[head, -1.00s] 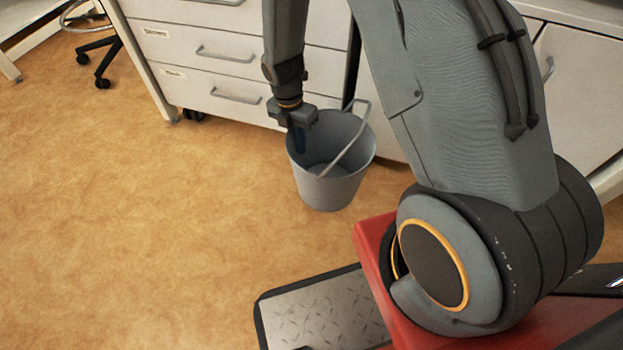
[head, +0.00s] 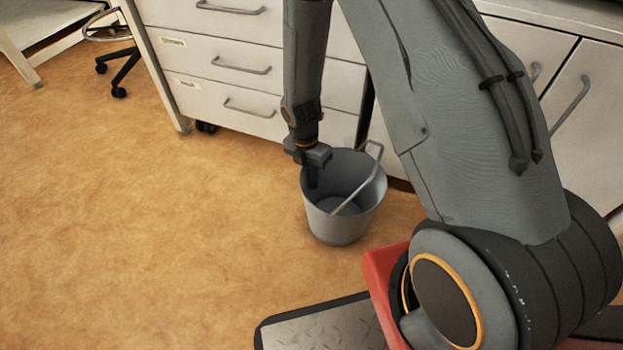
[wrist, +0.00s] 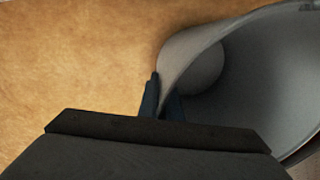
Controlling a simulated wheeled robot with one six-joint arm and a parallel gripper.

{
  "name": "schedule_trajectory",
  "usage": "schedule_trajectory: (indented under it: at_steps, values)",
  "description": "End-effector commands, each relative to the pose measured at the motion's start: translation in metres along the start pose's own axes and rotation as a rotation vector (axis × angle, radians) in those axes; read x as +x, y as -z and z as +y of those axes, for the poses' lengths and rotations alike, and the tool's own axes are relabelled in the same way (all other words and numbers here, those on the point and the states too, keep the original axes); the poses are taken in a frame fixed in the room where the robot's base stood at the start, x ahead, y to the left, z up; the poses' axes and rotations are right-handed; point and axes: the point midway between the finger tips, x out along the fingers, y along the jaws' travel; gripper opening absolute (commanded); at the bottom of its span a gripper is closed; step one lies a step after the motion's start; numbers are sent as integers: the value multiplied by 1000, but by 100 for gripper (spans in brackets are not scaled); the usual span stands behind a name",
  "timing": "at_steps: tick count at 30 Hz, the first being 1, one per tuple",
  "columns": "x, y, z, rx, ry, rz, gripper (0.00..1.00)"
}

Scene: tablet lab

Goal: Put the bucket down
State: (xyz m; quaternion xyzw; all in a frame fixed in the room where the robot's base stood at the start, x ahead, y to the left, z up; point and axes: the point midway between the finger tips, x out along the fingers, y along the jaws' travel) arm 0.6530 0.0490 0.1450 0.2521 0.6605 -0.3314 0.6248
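The grey bucket (head: 342,226) is upright in front of the drawer cabinet in the head view, with its handle tipped over across the opening. Whether its base touches the floor is hard to tell. My gripper (head: 313,180) points down at the left part of the bucket's rim. In the wrist view my gripper (wrist: 161,98) has its two dark blue fingers on either side of the bucket wall, shut on the rim. The inside of the bucket (wrist: 265,75) fills the right of the wrist view.
A white drawer cabinet (head: 245,72) stands right behind the bucket, and a cupboard door (head: 585,110) is at the right. A chair base (head: 122,70) is at the top left. The tan floor (head: 160,240) to the left is clear.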

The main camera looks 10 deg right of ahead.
Motion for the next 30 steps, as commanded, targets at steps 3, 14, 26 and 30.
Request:
schedule_trajectory:
  at_steps: [3, 14, 26, 30]
  values:
    - [0, 0, 0, 0, 0, 0, 21]
    - [-2, 0, 0, 1, 0, 0, 23]
    - [-67, 0, -1, 1, -2, -1, 23]
    - [-93, 0, -1, 1, -1, -1, 23]
